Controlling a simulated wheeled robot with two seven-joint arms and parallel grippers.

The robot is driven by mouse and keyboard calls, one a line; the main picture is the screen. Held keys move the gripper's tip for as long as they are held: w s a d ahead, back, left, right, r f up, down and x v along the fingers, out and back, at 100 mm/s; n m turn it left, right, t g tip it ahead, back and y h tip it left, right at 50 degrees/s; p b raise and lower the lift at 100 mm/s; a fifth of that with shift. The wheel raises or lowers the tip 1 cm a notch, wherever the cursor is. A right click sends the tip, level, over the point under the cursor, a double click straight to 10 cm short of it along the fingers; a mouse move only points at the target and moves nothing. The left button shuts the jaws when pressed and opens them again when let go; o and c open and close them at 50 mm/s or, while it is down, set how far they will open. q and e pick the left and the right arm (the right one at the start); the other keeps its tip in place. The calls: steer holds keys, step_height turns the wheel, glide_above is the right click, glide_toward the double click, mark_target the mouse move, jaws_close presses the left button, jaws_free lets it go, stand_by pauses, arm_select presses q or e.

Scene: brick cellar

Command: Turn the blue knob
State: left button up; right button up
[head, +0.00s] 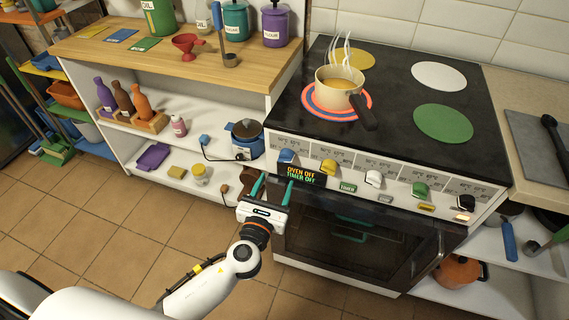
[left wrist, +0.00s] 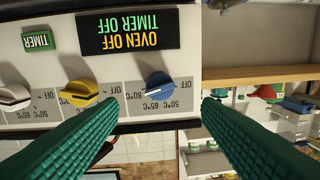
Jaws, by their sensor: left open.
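The blue knob (head: 286,156) is the leftmost on the stove's white front panel, beside the display reading "OVEN OFF, TIMER OFF". My left gripper (head: 276,179) is open and empty, just below and in front of the knob in the head view. In the left wrist view its green fingers (left wrist: 160,106) stand wide on either side of the knob, apart from it. My right gripper is not in view.
A yellow knob (head: 328,166) and a white knob (head: 373,178) sit along the same panel. A steaming pot (head: 338,90) stands on the glowing front-left burner. The oven door (head: 345,240) is below, and an open shelf (head: 190,140) stands left of the stove.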

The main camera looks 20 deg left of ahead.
mark_target(285, 162)
arm_select(q)
steer(key=w, duration=0.8)
steer(key=shift+w, duration=0.4)
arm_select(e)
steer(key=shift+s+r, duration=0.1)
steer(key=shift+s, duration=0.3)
arm_select(q)
steer(key=c, duration=1)
